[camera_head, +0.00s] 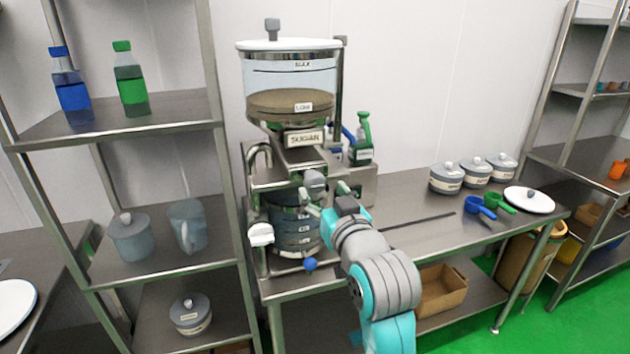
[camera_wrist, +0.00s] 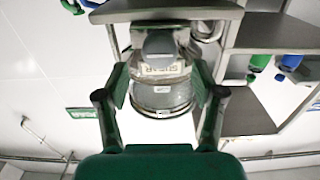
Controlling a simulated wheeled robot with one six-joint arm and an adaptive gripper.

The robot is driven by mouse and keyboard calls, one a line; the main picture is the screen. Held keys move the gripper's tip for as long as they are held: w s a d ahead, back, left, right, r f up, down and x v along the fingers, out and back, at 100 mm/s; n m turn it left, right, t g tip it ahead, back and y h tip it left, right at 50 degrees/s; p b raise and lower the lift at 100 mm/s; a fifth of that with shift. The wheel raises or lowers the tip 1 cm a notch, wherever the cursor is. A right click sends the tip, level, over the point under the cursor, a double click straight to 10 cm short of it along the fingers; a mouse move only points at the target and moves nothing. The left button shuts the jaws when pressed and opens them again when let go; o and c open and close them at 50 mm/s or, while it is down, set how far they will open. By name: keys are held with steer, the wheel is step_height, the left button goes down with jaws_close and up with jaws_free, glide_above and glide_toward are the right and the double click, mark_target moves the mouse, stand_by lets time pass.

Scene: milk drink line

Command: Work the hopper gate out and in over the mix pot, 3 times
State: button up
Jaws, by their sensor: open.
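The sugar hopper (camera_head: 292,85) is a clear drum with a white lid, holding brown contents near its LOW mark. Under its SUGAR label is the metal gate housing (camera_head: 300,158), with a grey gate knob (camera_head: 315,181) at the front. The knob also shows in the wrist view (camera_wrist: 159,45). The marked mix pot (camera_head: 292,232) stands below, partly hidden by my gripper. My gripper (camera_head: 325,193) is open and empty in front of the knob. In the wrist view its green-padded fingers (camera_wrist: 161,84) are spread to either side of the knob's line; contact cannot be told.
A shelf rack (camera_head: 118,128) with bottles and jugs stands close on the left. Lidded jars (camera_head: 446,179), scoops (camera_head: 482,208) and a white plate (camera_head: 529,200) sit on the bench to the right. A green spray bottle (camera_head: 362,140) stands behind my gripper.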

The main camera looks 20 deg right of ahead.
mark_target(317, 184)
steer(key=shift+w, duration=2.8)
